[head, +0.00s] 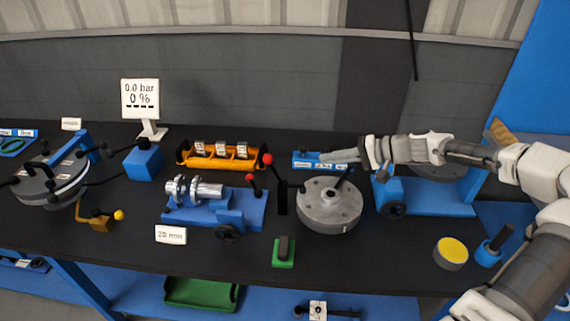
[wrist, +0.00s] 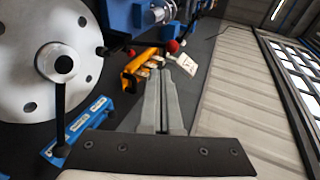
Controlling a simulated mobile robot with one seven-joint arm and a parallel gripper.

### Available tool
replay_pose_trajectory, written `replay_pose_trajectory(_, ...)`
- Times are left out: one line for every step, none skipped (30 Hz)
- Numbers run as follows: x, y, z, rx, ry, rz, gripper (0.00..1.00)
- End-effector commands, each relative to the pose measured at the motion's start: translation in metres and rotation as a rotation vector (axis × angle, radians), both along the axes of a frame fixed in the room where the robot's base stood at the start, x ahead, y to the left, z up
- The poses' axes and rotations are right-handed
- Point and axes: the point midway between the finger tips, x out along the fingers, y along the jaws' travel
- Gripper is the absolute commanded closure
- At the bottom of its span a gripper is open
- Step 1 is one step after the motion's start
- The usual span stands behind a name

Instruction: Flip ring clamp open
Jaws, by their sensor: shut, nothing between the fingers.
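I cannot tell for certain which part is the ring clamp. A silver flanged piece with ring-shaped collars (head: 195,189) lies on a blue fixture (head: 245,207) with a red-knobbed lever, left of centre in the head view. Part of it shows at the top of the wrist view (wrist: 154,14). A round grey flanged disc (head: 329,204) with a black handle stands right of that fixture; it is large at the left of the wrist view (wrist: 40,82). My gripper (head: 328,158) is above the bench behind the disc, pointing left. Its fingers (wrist: 166,85) are together and empty.
An orange rack (head: 221,162) is beyond my fingertips, left of them. A blue labelled tray (head: 308,167) is below my gripper. A tall red-knobbed lever (head: 268,159) stands between the disc and blue fixture. The front bench edge is mostly clear.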

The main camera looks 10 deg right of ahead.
Motion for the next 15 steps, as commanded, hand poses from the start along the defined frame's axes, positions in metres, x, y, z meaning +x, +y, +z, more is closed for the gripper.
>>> replay_pose_trajectory(0.0, 0.0, 0.0, 0.0, 0.0, 0.0, 1.0)
replay_pose_trajectory(0.0, 0.0, 0.0, 0.0, 0.0, 0.0, 1.0)
replay_pose_trajectory(0.0, 0.0, 0.0, -0.001, 0.0, 0.0, 1.0)
replay_pose_trajectory(0.0, 0.0, 0.0, -0.001, 0.0, 0.0, 1.0)
replay_pose_trajectory(0.0, 0.0, 0.0, -0.001, 0.001, 0.001, 1.0)
replay_pose_trajectory(0.0, 0.0, 0.0, -0.001, 0.001, 0.001, 1.0)
replay_pose_trajectory(0.0, 0.001, 0.0, -0.001, 0.001, 0.001, 1.0)
replay_pose_trajectory(0.001, 0.001, -0.001, -0.001, 0.001, 0.001, 1.0)
replay_pose_trajectory(0.001, 0.003, -0.001, -0.001, 0.001, 0.002, 1.0)
replay_pose_trajectory(0.002, 0.005, -0.002, -0.001, 0.002, 0.003, 1.0)
replay_pose_trajectory(0.003, 0.007, -0.003, -0.001, 0.002, 0.003, 1.0)
replay_pose_trajectory(0.006, 0.011, -0.005, -0.001, 0.002, 0.003, 1.0)
replay_pose_trajectory(0.007, 0.014, -0.006, -0.001, 0.001, 0.004, 1.0)
replay_pose_trajectory(0.009, 0.018, -0.008, 0.0, 0.001, 0.005, 1.0)
replay_pose_trajectory(0.013, 0.024, -0.011, -0.001, 0.002, 0.005, 1.0)
